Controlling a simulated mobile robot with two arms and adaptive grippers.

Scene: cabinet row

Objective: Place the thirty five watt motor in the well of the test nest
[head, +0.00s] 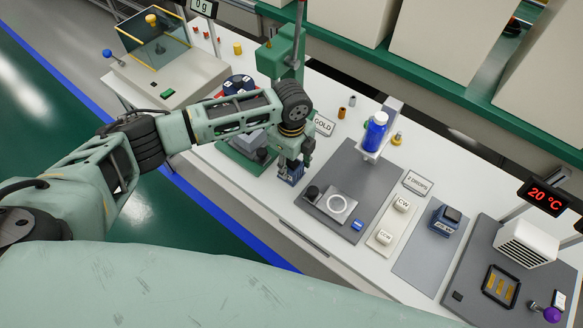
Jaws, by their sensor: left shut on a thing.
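My left gripper (293,166) is shut on a small dark blue block (290,176), mostly covered by the fingers; no marking on it can be read. It is just left of a grey plate (372,180) carrying a pale ring (339,205) and a black knob (312,193). I cannot tell for certain which fixture is the test nest or whether the ring is its well. Another dark blue block (446,216) with a small white label, too small to read surely, stands on a grey mat (420,254) at right. My right gripper is not in view.
A blue bottle (376,133) stands on a holder behind the plate. CW (402,203) and CCW (385,237) buttons sit right of it. A green press (286,57) is behind my arm. A white vented unit (526,243) and dark square frame (501,287) are far right.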

